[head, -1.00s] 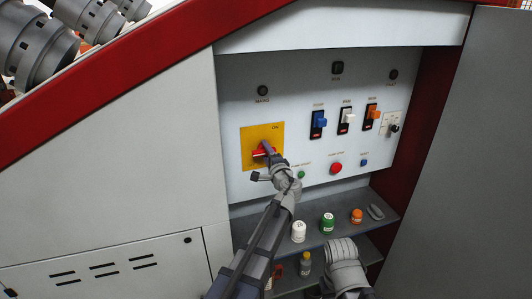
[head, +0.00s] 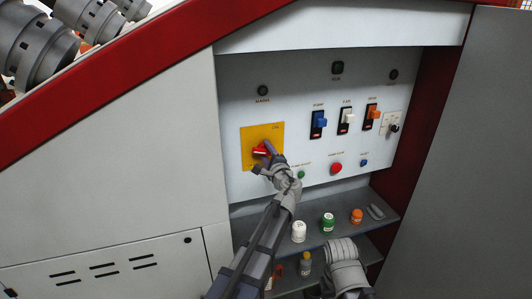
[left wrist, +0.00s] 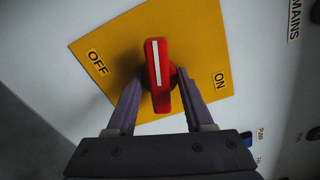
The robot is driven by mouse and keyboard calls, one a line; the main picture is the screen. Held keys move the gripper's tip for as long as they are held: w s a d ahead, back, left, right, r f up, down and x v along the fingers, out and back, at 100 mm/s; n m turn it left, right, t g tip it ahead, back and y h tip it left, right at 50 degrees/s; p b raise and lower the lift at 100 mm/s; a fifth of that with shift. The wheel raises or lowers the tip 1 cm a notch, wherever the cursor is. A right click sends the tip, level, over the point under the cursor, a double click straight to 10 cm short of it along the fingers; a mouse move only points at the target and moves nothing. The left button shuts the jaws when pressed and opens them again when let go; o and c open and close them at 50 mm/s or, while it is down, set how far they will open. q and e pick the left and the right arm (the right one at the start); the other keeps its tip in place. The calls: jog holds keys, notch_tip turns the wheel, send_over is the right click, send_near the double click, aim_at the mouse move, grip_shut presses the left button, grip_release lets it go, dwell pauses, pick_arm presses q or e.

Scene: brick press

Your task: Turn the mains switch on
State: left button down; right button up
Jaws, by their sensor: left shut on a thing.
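The mains switch is a red rotary handle (head: 260,149) with a white line on a yellow plate (head: 248,134) at the left of the control panel. In the left wrist view the red handle (left wrist: 157,70) stands nearly upright in the picture, with OFF on the plate to its left and ON to its lower right. Its white line points at neither label. My left gripper (head: 268,161) is shut on the handle, with one finger (left wrist: 160,92) on each side of it. The round MAINS lamp (head: 263,91) above looks dark. My right gripper is not seen.
Blue (head: 318,119), white (head: 347,117) and orange (head: 373,113) switches sit to the right. Below them are a red button (head: 336,168) and a green button (head: 301,174). Several small containers stand on the shelf (head: 312,234) beneath. The red side wall (head: 428,120) bounds the recess.

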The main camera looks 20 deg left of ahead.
pick_arm(q)
jog(key=m, duration=1.4)
jog(key=shift+m, duration=0.3)
dwell(0.5)
jog(key=c, duration=0.7)
grip_release()
jog(key=v, duration=0.8)
jog(key=shift+w, duration=0.1)
